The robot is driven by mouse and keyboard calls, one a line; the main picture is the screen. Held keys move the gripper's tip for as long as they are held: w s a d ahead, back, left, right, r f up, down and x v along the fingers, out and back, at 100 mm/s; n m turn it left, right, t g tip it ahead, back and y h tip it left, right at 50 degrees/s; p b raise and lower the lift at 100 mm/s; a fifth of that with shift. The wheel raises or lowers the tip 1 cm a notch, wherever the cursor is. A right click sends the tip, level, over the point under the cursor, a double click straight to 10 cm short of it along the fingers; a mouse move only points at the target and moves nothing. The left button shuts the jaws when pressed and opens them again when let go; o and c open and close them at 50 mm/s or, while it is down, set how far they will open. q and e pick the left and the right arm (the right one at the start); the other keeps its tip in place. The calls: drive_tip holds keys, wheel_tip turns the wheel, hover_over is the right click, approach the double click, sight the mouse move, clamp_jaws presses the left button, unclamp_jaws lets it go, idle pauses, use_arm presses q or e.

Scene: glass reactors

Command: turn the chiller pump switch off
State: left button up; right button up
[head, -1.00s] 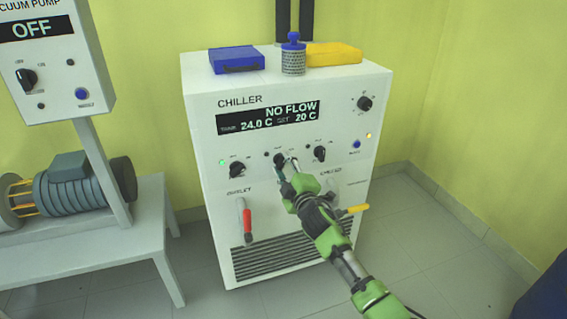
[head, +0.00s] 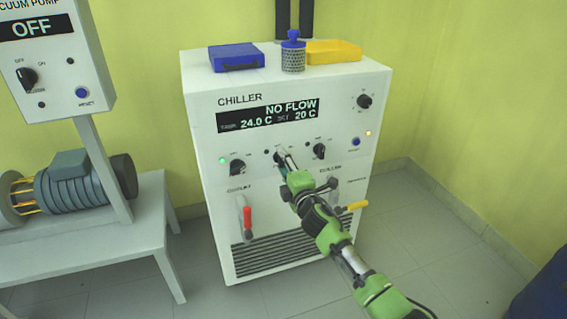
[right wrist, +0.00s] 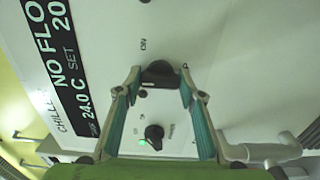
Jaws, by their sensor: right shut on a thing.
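The white chiller (head: 290,210) stands on the floor with its front panel facing me. Its display (head: 267,116) reads NO FLOW, 24.0 C and SET 20 C. Three black rotary switches sit in a row below it: the left one (head: 237,167) beside a lit green lamp, the middle one (head: 279,156), and the right one (head: 319,151). My right gripper (head: 283,158) is at the middle switch. In the right wrist view, its fingertips sit on either side of that black switch (right wrist: 160,72) and grip it. My left gripper is not in view.
Red (head: 247,218) and yellow (head: 357,206) valve handles are below. A vacuum pump box (head: 55,60), reading OFF, stands left.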

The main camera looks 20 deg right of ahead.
drive_tip(key=shift+f, duration=0.1)
drive_tip(key=o, duration=1.1)
drive_tip(key=s, duration=1.2)
drive_tip(key=shift+d, duration=0.2)
